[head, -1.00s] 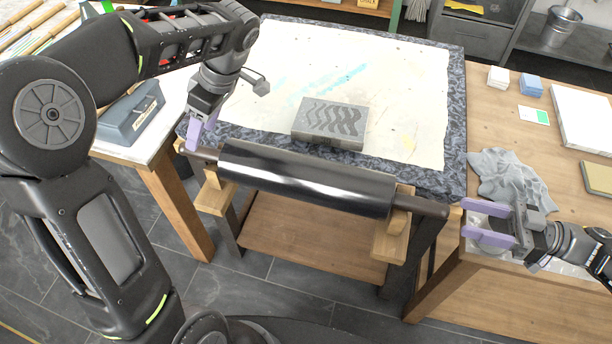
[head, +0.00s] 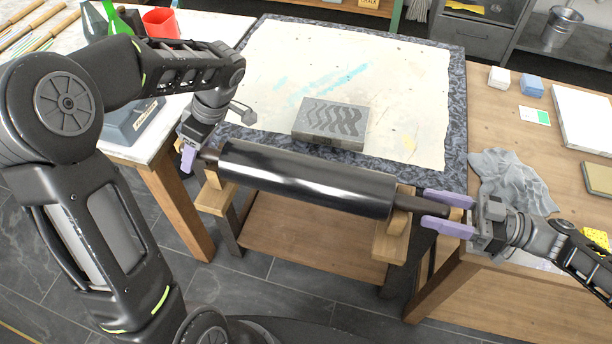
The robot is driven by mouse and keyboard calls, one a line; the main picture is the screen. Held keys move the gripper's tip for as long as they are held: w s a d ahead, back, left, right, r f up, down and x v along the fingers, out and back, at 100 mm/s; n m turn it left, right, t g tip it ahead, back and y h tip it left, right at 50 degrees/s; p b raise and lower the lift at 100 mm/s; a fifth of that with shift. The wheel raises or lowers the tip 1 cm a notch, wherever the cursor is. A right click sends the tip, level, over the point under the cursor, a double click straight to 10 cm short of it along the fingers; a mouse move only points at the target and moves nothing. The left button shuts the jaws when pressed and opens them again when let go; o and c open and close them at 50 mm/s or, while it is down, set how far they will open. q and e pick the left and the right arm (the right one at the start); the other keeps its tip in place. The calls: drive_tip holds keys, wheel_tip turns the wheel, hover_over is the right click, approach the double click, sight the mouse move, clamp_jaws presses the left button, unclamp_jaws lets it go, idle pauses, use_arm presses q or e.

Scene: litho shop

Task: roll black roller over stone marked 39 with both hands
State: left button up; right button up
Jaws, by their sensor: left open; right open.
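The black roller (head: 305,180) lies level across wooden rests at the near edge of the table, with a dark handle at each end. My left gripper (head: 190,155) is open at the roller's left handle. My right gripper (head: 436,211) is open, its lilac fingers on either side of the right handle's end. The grey stone (head: 331,122) lies on the cream sheet behind the roller and bears a dark wavy pattern. I cannot read any number on it.
The cream sheet (head: 400,95) covers most of the patterned table and is otherwise clear. A grey cloth (head: 512,180) lies on the right wooden bench, near my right gripper. White and blue blocks (head: 531,86) stand farther back. A red container (head: 160,22) stands at the left.

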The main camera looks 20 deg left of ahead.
use_arm(q)
clamp_jaws()
use_arm(e)
clamp_jaws()
idle(1.0)
